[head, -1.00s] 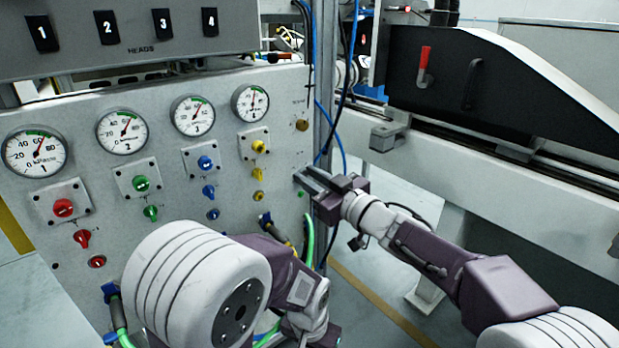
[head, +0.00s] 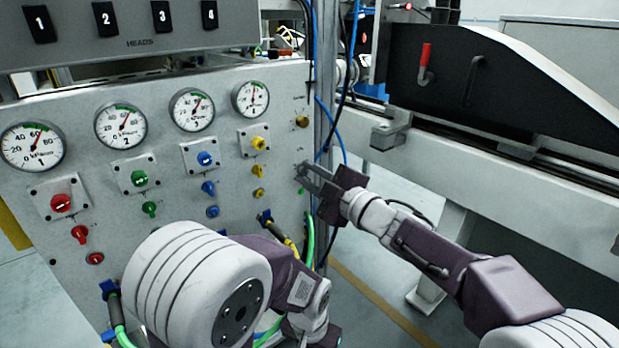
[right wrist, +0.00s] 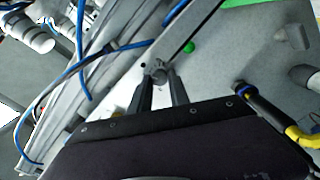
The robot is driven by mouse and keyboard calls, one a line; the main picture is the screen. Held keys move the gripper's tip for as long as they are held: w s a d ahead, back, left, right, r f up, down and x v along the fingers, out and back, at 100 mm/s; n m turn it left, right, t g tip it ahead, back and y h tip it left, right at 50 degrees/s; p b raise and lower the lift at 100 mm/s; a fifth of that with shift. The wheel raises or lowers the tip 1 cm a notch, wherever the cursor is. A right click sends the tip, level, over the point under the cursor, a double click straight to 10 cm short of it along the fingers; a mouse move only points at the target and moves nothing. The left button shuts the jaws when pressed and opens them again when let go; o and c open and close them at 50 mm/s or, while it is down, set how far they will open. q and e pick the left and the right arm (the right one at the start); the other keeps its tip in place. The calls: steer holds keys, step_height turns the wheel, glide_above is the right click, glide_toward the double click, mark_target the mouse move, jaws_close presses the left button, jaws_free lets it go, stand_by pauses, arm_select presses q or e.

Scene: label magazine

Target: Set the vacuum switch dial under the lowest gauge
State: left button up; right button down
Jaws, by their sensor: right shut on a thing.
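Four round gauges run along the grey panel: gauge 1 (head: 32,147), gauge 2 (head: 121,126), gauge 3 (head: 192,110) and gauge 4 (head: 250,98). Needles 1 to 3 lean right of upright; needle 4 looks nearly upright, but exact readings are too small to tell. Below them are a red dial (head: 61,202), green dial (head: 139,178), blue dial (head: 205,158) and yellow dial (head: 259,143). My right gripper (head: 302,175) is at the panel's right edge; in the right wrist view its fingers close on a small grey knob (right wrist: 158,72). My left gripper is not visible.
Coloured levers, such as the red lever (head: 81,234), sit below the dials. A brass knob (head: 302,122) is above my right gripper. Blue cables (head: 338,135) hang beside the post. Green hoses (head: 117,312) leave the panel low down. My left arm fills the lower middle.

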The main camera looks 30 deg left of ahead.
steer(key=n, duration=0.2)
steer(key=n+b, duration=0.1)
steer(key=n, duration=0.1)
steer(key=shift+f+n+b, duration=0.2)
steer(key=shift+n+b, duration=0.1)
steer(key=n+b, duration=0.2)
steer(key=n, duration=0.2)
steer(key=shift+f+n, duration=0.1)
steer(key=shift+n, duration=0.2)
steer(key=n+b, duration=0.2)
steer(key=n, duration=0.2)
steer(key=shift+n+b, duration=0.75)
steer(key=shift+n, duration=1.35)
steer(key=c, duration=1.2)
jaws_free()
steer(key=shift+c, duration=0.2)
